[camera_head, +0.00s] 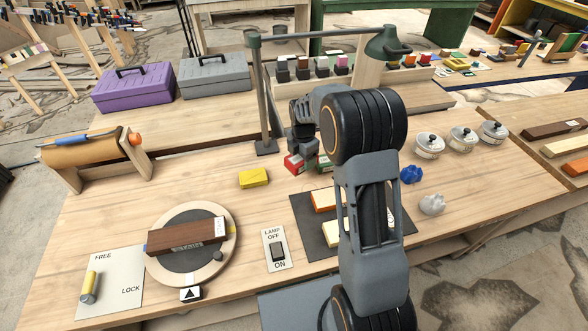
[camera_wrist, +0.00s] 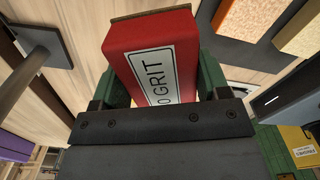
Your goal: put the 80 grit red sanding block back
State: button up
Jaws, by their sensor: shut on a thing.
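The red sanding block (camera_wrist: 150,50) is held between the green-sided fingers of my gripper (camera_wrist: 160,85) in the wrist view. Its white label reads "0 GRIT", with the first part of the number hidden by the gripper. In the head view the red block (camera_head: 293,164) shows below my gripper (camera_head: 305,158), close above the middle of the workbench, near the lamp post. I cannot tell whether it touches the bench. A wooden rack (camera_head: 345,92) at the back of the bench carries several small blocks with coloured tops. My arm hides part of it.
A green lamp (camera_head: 385,43) on a dark post (camera_head: 268,110) stands beside my gripper. A yellow block (camera_head: 254,178) lies to the left. A dark mat (camera_head: 312,232) with orange and pale blocks is in front. Lidded tins (camera_head: 462,138) stand to the right.

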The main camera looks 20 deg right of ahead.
jog(key=w+f, duration=0.1)
jog(key=w+f+b, duration=0.1)
jog(key=f, duration=0.1)
jog(key=w+a+f+b, duration=0.1)
jog(key=w+f, duration=0.1)
jog(key=shift+a+f, duration=0.1)
jog(key=shift+f, duration=0.1)
jog(key=shift+w+a+f+b, duration=0.1)
jog(key=shift+w+f+b, duration=0.05)
jog(key=shift+f+b, duration=0.6)
jog(key=shift+w+f+b, duration=0.15)
jog(key=shift+f+b, duration=0.35)
jog(key=shift+f, duration=0.45)
jog(key=shift+f, duration=0.15)
jog(key=o, duration=1)
jog(key=shift+c, duration=0.2)
